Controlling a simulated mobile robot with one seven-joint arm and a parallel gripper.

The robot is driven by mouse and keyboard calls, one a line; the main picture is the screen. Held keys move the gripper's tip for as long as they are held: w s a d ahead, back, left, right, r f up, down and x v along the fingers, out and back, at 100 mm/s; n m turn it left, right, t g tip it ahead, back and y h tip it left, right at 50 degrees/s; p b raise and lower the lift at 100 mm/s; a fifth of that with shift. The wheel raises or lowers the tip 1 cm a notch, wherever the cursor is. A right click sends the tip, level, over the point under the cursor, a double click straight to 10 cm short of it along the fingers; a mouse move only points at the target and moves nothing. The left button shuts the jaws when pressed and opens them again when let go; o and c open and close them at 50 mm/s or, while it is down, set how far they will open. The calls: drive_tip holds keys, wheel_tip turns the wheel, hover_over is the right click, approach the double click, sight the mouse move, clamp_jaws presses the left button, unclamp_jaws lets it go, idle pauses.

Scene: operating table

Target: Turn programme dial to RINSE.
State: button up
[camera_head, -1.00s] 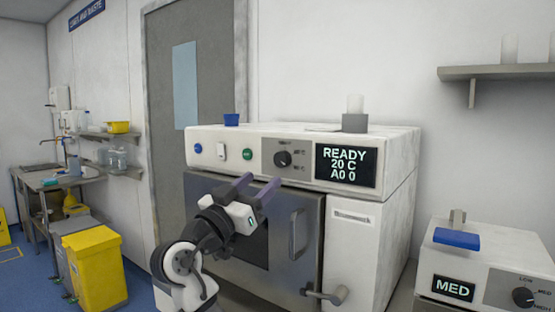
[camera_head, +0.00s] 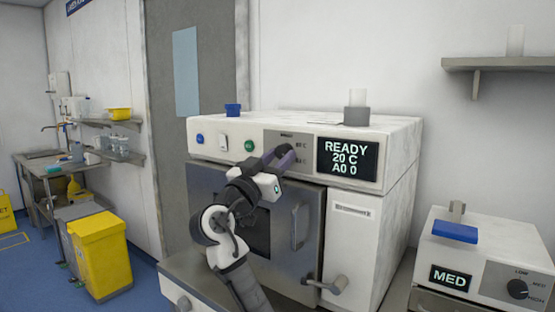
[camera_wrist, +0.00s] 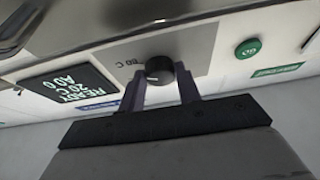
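The programme dial (camera_wrist: 159,70) is a round black knob on a grey panel of the white washer (camera_head: 390,140). In the head view my gripper's fingers cover it. My gripper (camera_head: 279,155) is in front of the panel, just left of the display (camera_head: 347,159), which reads READY, 20 C, A0 0. In the wrist view my gripper (camera_wrist: 161,85) is open, with one finger to each side of the dial. I cannot tell whether the fingers touch it. The markings around the dial are partly hidden and too small to read fully; an "80 C" shows beside it in the wrist view.
A green button (camera_head: 250,146) and a blue button (camera_head: 200,138) sit left of the dial. The washer's steel door has a handle (camera_head: 299,226) below. A second device with a MED display (camera_head: 451,279) and its own dial (camera_head: 517,289) stands at the right.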

drive_tip(key=c, duration=0.3)
drive_tip(key=shift+c, duration=0.2)
